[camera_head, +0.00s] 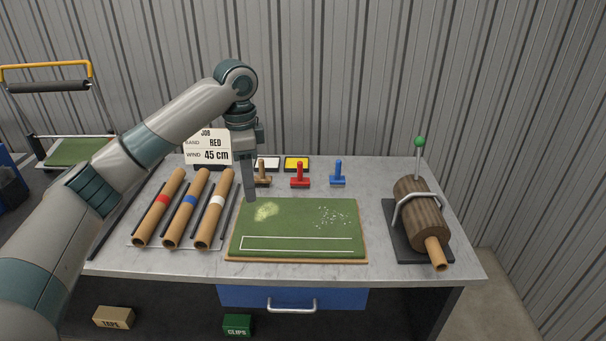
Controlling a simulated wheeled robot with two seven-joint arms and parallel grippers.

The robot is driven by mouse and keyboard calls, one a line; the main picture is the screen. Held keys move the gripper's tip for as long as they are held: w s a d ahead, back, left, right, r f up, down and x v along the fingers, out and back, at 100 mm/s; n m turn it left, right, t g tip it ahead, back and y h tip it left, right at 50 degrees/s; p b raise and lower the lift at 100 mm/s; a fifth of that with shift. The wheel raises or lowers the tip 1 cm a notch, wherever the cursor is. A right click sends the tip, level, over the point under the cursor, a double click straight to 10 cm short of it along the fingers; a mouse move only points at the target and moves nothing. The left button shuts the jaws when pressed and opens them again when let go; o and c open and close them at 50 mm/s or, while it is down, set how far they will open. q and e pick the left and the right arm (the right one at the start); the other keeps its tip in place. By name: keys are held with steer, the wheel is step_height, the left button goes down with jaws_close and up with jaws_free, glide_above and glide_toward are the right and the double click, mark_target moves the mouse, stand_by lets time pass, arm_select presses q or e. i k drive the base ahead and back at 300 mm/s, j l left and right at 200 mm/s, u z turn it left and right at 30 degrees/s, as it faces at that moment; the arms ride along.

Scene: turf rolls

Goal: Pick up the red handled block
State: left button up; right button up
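The red handled block (300,181) stands upright near the back of the grey table, between a brown-handled block (264,182) and a blue-handled block (338,178). My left arm comes in from the left. My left gripper (250,199) points down over the back left part of the green turf mat (300,218), to the left of the red block and apart from it. Its fingers look like one narrow bar from this side, so their opening is hidden. It partly overlaps the brown block's left side in the picture. My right gripper is out of view.
Cardboard tubes with red, blue and white bands (187,212) lie at the left. A sign (208,147) reading RED and 45 cm stands behind them. White (267,163) and yellow (296,163) pads lie behind the blocks. A log-shaped roller (421,220) stands at the right.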

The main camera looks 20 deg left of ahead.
mark_target(300, 182)
steer(key=i, duration=1.5)
